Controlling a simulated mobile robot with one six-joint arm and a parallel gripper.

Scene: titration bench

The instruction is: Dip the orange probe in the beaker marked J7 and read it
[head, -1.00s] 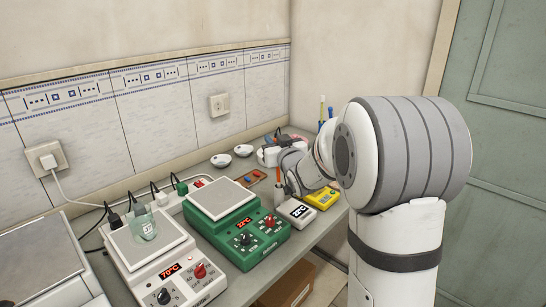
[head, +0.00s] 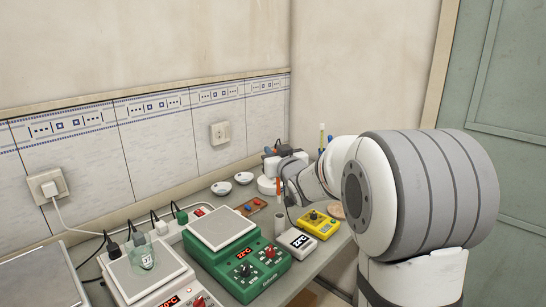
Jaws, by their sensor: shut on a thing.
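The orange probe (head: 279,187) stands roughly upright near the far end of the bench, above a grey cylindrical holder (head: 281,223). My gripper (head: 277,177) is shut on the upper part of the probe, though its fingers are small and partly hidden by my arm. A clear beaker (head: 142,256) stands on the white hotplate (head: 128,281) at the left; its label is too small to read. A small white meter (head: 297,242) with a display stands to the right of the green hotplate.
The green hotplate (head: 240,261) stands between the beaker and the probe. A yellow meter (head: 317,224), white dishes (head: 221,188), a power strip (head: 202,213) and cables crowd the bench. The bench's front edge is close by.

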